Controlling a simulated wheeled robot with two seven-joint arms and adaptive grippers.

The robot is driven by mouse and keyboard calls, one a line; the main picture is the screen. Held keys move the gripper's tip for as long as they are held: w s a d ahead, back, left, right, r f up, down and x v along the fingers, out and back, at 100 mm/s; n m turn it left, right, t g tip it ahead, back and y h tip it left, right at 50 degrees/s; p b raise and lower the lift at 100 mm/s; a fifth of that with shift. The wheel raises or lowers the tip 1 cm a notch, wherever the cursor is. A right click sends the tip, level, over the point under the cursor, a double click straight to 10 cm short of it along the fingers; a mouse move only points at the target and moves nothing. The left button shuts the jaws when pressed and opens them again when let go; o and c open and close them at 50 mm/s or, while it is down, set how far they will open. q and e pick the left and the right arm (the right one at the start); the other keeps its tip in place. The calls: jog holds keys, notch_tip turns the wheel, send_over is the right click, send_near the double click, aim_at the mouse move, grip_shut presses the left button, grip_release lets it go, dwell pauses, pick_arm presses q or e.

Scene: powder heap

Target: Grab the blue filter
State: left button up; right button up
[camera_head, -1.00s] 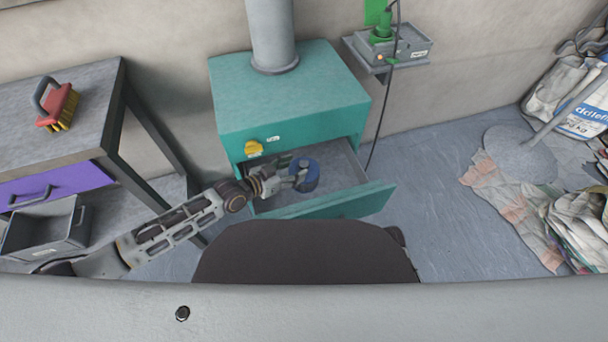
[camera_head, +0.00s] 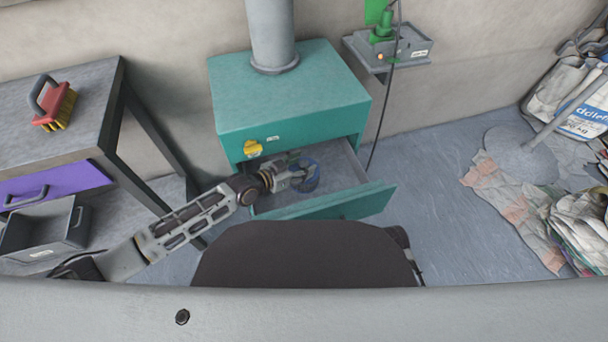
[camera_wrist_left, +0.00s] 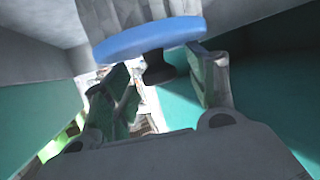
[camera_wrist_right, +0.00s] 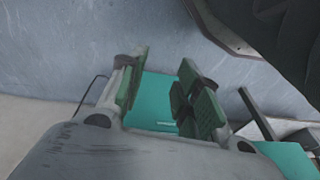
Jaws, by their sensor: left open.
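The blue filter (camera_head: 311,178) is in the open drawer of the teal cabinet, low in the head view. In the left wrist view, the filter (camera_wrist_left: 150,38) shows a blue rim, a pale ribbed body and a dark knob between the fingers. My left gripper (camera_head: 297,174) is open at the filter's left side; its fingers are spread either side of the knob. I cannot tell whether they touch it. My right gripper (camera_wrist_right: 160,82) is open and empty in the right wrist view, and out of the head view.
The teal drawer (camera_head: 350,203) is pulled out below the cabinet (camera_head: 290,95), which has a yellow knob (camera_head: 252,148). A workbench (camera_head: 60,110) with a red brush (camera_head: 58,108) stands left. Bags and papers (camera_head: 570,215) lie right. The floor (camera_head: 430,190) between is clear.

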pick_arm(q)
grip_shut()
jog(key=shift+r, duration=0.2)
pick_arm(e)
jog(key=shift+w+r, duration=0.1)
